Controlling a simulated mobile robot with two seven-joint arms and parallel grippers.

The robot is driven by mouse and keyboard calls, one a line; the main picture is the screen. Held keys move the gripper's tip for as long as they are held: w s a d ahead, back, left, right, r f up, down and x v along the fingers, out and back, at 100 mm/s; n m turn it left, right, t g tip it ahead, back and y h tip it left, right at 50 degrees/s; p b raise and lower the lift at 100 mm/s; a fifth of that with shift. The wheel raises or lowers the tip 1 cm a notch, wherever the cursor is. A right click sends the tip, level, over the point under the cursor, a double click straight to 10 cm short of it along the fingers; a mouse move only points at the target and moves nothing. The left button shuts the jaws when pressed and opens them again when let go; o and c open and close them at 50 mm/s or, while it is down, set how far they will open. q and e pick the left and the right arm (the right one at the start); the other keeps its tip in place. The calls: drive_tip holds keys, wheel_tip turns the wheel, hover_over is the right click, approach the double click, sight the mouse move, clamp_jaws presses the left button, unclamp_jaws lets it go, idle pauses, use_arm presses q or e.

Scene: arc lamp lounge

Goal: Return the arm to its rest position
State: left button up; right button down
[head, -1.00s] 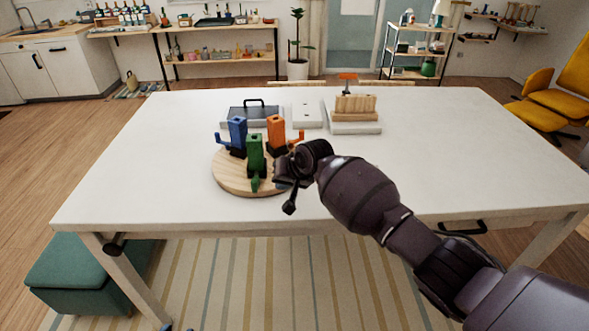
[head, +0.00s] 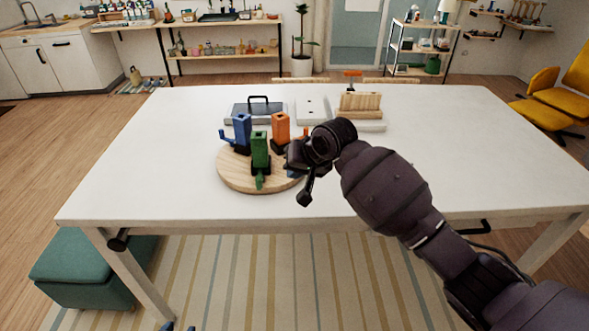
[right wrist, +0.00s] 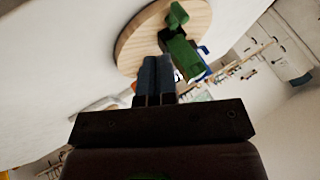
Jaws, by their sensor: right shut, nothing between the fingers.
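My right arm reaches in from the lower right in the head view. Its gripper (head: 291,172) is over the right edge of a round wooden board (head: 235,181), shut and empty. In the right wrist view the blue-grey fingers (right wrist: 155,76) are pressed together with nothing between them. A green block-like piece (head: 260,150) with a foot stands at the front of the board and also shows in the right wrist view (right wrist: 180,50). A blue piece (head: 242,131) and an orange piece (head: 281,130) stand behind it.
The white table (head: 450,140) is clear on its right side. Behind the board are a grey tray with a black handle (head: 258,108), a white plate (head: 311,111) and a wooden rack (head: 360,104). A teal ottoman (head: 80,270) is at the lower left.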

idle(0.4)
drive_tip(key=w+r+n+t+y, duration=0.35)
drive_tip(key=r+t, duration=0.25)
drive_tip(key=r, duration=0.3)
drive_tip(key=s+d+f+t+h, duration=0.1)
drive_tip(key=s+d+f+t, duration=0.25)
drive_tip(key=d, duration=0.35)
drive_tip(key=s+d+f+t+h, duration=0.2)
drive_tip(key=d+f, duration=0.3)
drive_tip(key=d, duration=0.2)
drive_tip(key=s+d+f+m+g+h, duration=0.1)
drive_tip(key=s+d+f+h, duration=0.1)
drive_tip(key=s+d+f, duration=0.4)
drive_tip(key=s+d+f+m+g+h, duration=0.2)
drive_tip(key=s+d+f, duration=0.4)
drive_tip(key=s+f, duration=0.3)
drive_tip(key=s+d+f+m+g+h, duration=0.1)
drive_tip(key=s+d+f, duration=0.6)
drive_tip(key=s, duration=0.7)
drive_tip(key=shift+s+f+h, duration=0.15)
drive_tip(key=shift+f+h, duration=0.25)
drive_tip(key=shift+h, duration=0.45)
